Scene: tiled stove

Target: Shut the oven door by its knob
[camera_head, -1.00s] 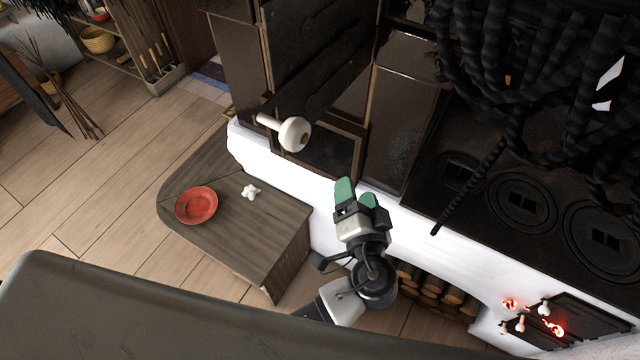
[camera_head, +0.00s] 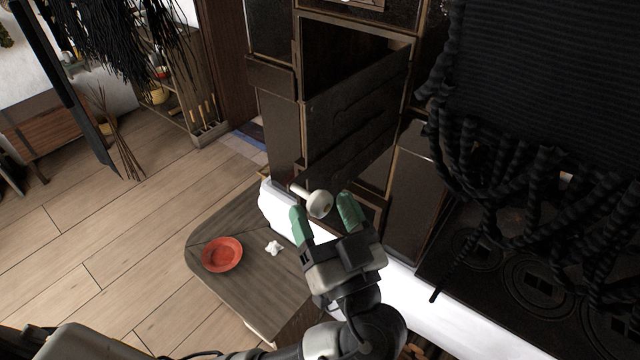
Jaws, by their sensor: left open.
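The oven door (camera_head: 355,122) is a dark panel that stands open in front of a dark oven opening (camera_head: 335,42) in the stove. Its pale round knob (camera_head: 319,204) sits on a short light stem at the door's lower left. My left gripper (camera_head: 324,214) is open, with its two green fingers on either side of the knob in the picture. I cannot tell whether either finger touches it. My right gripper is not in view.
A wooden bench (camera_head: 235,288) at the left holds a red plate (camera_head: 222,254) and a small white object (camera_head: 274,248). Dark braided strands (camera_head: 455,170) hang over the stove top (camera_head: 520,275) at the right. Wooden floor (camera_head: 100,240) is open at the left.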

